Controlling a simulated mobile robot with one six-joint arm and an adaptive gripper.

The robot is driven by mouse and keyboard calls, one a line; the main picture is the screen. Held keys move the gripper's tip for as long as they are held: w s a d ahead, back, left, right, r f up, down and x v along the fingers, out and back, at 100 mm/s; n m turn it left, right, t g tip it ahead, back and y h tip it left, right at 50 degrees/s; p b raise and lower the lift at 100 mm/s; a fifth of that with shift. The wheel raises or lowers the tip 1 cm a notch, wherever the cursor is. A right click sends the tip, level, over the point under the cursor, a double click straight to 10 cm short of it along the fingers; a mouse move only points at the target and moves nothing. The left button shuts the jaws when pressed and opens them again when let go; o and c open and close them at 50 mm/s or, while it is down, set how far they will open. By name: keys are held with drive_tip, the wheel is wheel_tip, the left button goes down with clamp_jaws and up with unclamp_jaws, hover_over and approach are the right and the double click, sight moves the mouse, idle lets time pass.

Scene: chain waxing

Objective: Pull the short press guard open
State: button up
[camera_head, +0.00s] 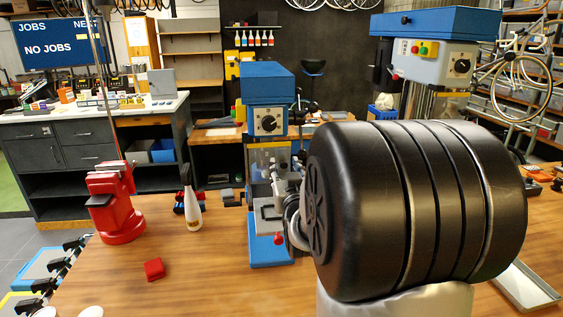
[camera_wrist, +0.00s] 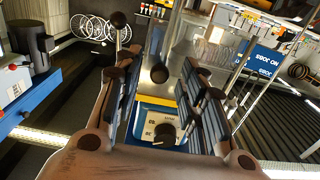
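The short press (camera_head: 267,85) is blue, with a dial on its front, and stands on the bench at the middle of the head view. Its guard (camera_head: 270,158) appears as a clear panel below the dial, partly hidden by my arm. In the wrist view, the press's dial panel (camera_wrist: 165,130) shows between the fingers, upside down. In the head view, my black arm link hides most of the gripper.
A taller blue press (camera_head: 435,50) stands at the right. A red vise-like stand (camera_head: 115,205), a white bottle (camera_head: 192,208) and a red block (camera_head: 154,268) are on the wooden bench (camera_head: 205,270). Bench space left of the press base is fairly clear.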

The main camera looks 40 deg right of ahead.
drive_tip(key=shift+c, duration=0.2)
clamp_jaws()
idle(0.4)
idle(0.3)
